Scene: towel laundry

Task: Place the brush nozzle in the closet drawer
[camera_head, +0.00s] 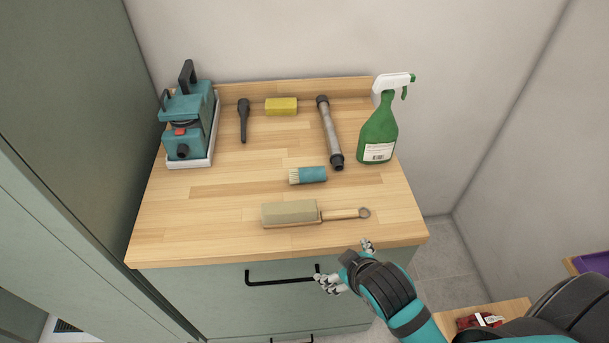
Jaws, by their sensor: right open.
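The brush nozzle (308,175), a short teal cylinder with pale bristles on its left end, lies on the wooden countertop (215,215). The closet drawer (225,295) under the countertop is a grey-green front with a black bar handle (262,283); it is closed. My right gripper (345,263) is open and empty at the front edge of the countertop, by the right end of the handle. One finger overlaps the handle's end in the picture; I cannot tell whether they touch. My left gripper is not in view.
A wood-handled brush (289,212) lies in front of the nozzle. A teal machine (188,125), a dark narrow nozzle (243,120), a yellow sponge (281,106), a grey tube (329,130) and a green spray bottle (377,130) stand or lie behind. A tall cabinet (75,100) borders the left.

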